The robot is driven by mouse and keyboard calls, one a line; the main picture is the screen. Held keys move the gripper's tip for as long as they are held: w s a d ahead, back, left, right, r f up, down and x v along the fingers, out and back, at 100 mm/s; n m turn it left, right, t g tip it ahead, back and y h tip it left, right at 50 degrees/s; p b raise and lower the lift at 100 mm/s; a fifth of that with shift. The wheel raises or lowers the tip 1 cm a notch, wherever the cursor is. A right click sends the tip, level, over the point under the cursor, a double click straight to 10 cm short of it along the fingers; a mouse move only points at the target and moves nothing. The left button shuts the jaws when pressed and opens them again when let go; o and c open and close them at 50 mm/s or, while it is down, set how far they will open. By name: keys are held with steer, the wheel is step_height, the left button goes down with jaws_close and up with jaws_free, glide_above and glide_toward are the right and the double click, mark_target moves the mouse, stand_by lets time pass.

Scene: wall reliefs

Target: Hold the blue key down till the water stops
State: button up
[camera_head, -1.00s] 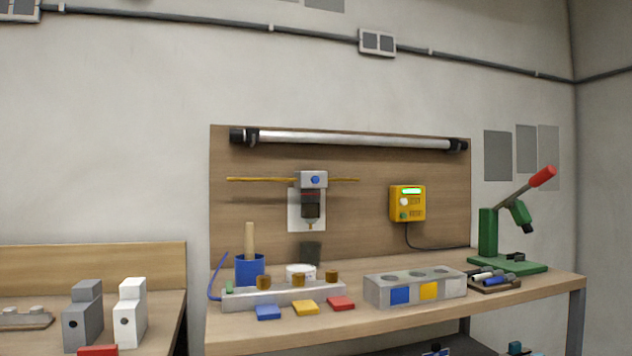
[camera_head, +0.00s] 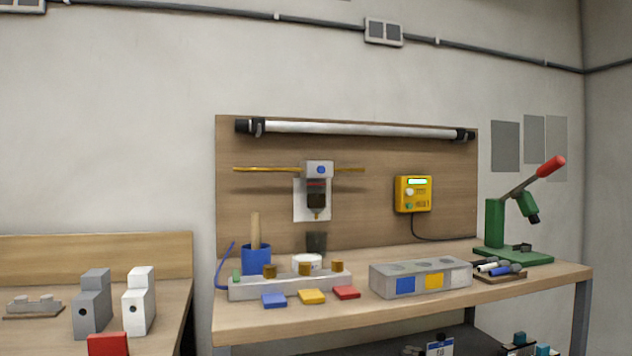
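A blue key-like pad (camera_head: 273,300) lies at the front of the right workbench, left of a yellow pad (camera_head: 312,297) and a red pad (camera_head: 346,292). Behind them is a long grey block (camera_head: 290,287) with several brown knobs. On the wooden back panel hangs a dispenser (camera_head: 318,190) with a grey head, a blue round button (camera_head: 320,170) and a dark lower body. A dark cup (camera_head: 316,242) stands below its nozzle. I cannot make out any running water. My gripper is not in view.
A grey block with blue and yellow squares (camera_head: 420,277), a yellow wall box (camera_head: 412,194) with a lit green display, and a green lever press (camera_head: 515,220) are to the right. A blue pot (camera_head: 256,259) stands left. Another bench (camera_head: 40,325) is at far left.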

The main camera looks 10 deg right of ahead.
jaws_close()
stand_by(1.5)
